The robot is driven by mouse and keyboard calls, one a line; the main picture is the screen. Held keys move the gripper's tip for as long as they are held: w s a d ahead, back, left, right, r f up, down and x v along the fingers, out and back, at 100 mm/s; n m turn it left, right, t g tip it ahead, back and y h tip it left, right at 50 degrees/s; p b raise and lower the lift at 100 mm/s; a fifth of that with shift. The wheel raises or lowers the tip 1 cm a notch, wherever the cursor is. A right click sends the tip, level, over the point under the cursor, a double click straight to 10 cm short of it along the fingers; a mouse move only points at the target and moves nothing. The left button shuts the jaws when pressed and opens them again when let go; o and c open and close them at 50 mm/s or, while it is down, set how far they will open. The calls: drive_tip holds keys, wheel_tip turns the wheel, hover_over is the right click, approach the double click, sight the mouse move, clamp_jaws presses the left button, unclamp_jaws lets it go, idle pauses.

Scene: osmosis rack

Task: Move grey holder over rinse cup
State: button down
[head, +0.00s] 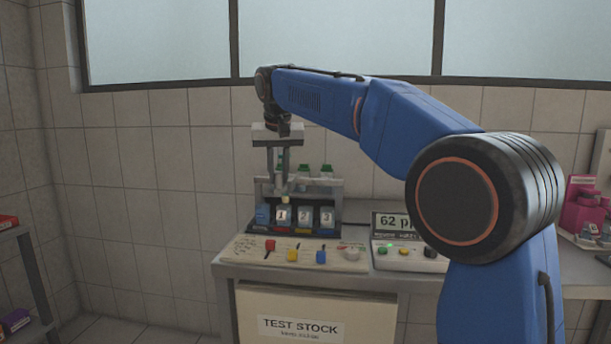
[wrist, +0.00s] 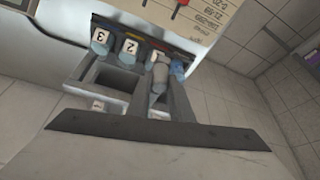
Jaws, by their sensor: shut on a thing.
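My gripper (head: 280,184) hangs over the left part of the sample rack (head: 334,189) and is shut on a slim grey holder (wrist: 158,76) with a pale tip. The holder's pale tip also shows in the head view (head: 285,199), pointing down just above the cup labelled 1 (head: 283,216). A blue cup (head: 263,214), apparently the rinse cup, stands at the left end of the row. It also shows in the wrist view (wrist: 178,69), right of the holder and partly hidden by a finger. Whether the tip touches anything cannot be told.
Cups 2 (head: 305,217) and 3 (head: 327,217) stand right of cup 1. Green-capped holders (head: 327,170) stand in the rack behind. A panel with coloured levers (head: 292,254) lies in front, and a meter (head: 405,240) stands at the right.

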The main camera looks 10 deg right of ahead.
drive_tip(key=w+a, duration=0.2)
drive_tip(key=a, duration=0.5)
drive_tip(key=shift+w+a, duration=0.25)
drive_tip(key=shift+a, duration=0.05)
drive_tip(key=shift+r, duration=0.1)
drive_tip(key=c, duration=1.6)
unclamp_jaws()
drive_tip(key=shift+a, duration=0.2)
drive_tip(key=v, duration=1.7)
drive_tip(key=shift+s, duration=0.15)
drive_tip(key=shift+d, duration=0.1)
